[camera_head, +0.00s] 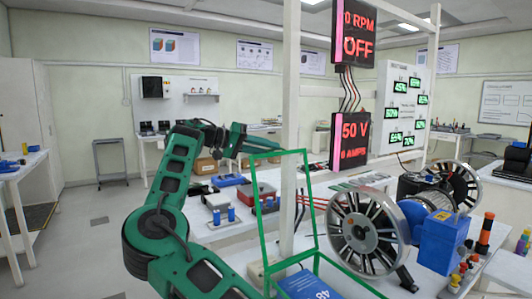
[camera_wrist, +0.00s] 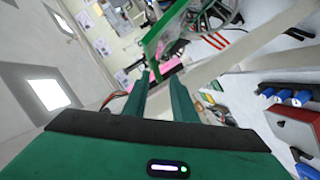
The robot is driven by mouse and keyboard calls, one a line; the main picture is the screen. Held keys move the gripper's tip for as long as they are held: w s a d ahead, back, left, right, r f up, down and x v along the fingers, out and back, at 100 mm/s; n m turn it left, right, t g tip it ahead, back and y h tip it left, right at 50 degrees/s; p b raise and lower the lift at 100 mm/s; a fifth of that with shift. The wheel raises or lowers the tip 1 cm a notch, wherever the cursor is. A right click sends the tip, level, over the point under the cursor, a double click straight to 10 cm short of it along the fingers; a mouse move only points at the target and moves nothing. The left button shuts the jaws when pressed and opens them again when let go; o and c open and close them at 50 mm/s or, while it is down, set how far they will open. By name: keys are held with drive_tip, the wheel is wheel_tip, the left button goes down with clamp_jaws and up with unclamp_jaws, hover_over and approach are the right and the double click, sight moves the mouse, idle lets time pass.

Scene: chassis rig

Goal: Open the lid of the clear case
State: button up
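The clear case has green edges. Its lid (camera_head: 282,153) stands raised and upright in the head view, with its lower end at the case body (camera_head: 345,277) on the workbench. A blue block marked 48 (camera_head: 308,287) shows inside the case's lower frame. My gripper (camera_head: 277,147) is near the top edge of the raised lid. In the wrist view, my gripper (camera_wrist: 160,76) has its two fingers apart with a visible gap and nothing clearly held. A green case edge (camera_wrist: 166,29) passes just beyond the fingertips. I cannot tell whether they touch.
A white upright post (camera_head: 290,100) stands behind the lid. A spoked wheel (camera_head: 368,230) and a blue box (camera_head: 443,242) stand to the right. Blue cylinders (camera_head: 224,214) and a red-topped box (camera_head: 256,192) sit on the bench behind. Open floor (camera_head: 90,240) lies to the left.

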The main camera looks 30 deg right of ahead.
clamp_jaws()
drive_tip(key=shift+f, duration=0.15)
idle(1.3)
